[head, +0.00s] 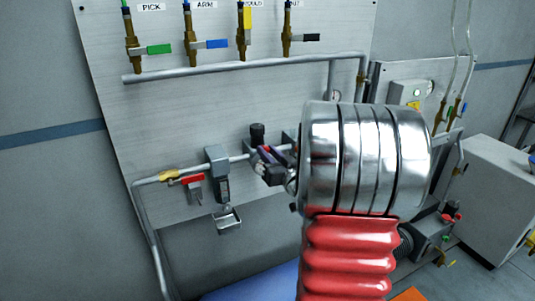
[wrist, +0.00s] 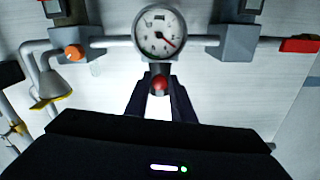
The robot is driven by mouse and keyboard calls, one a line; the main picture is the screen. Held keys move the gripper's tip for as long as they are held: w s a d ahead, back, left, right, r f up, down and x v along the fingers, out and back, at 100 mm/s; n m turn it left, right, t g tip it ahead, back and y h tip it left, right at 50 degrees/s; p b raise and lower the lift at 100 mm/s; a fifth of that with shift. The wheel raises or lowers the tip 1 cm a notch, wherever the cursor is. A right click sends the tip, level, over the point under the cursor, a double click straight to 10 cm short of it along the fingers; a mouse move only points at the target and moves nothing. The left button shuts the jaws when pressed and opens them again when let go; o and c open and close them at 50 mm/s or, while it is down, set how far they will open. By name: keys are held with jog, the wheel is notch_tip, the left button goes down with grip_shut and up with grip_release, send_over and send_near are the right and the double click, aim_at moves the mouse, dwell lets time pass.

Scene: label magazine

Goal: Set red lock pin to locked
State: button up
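The red lock pin's round head (wrist: 159,84) shows in the wrist view just below the pressure gauge (wrist: 160,32). My gripper (wrist: 160,88) has its dark fingers on either side of it, with pale wall showing between the fingers lower down. The fingers stand apart; whether they touch the pin cannot be made out. In the head view my gripper (head: 271,165) is at the pipe fitting with a black knob (head: 257,133) on top. My wrist hides part of that fitting, and I cannot make out the pin there.
A red-handled valve (head: 192,179) and a grey filter unit (head: 218,175) sit left of my gripper on the same pipe. Labelled valves line the upper pipe (head: 230,66). An orange knob (wrist: 73,53) is at left in the wrist view. A grey control box (head: 405,95) is at right.

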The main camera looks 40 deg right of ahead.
grip_shut()
jog(key=shift+x, duration=1)
jog(key=shift+o, duration=2.1)
grip_release()
jog(key=shift+s, duration=0.1)
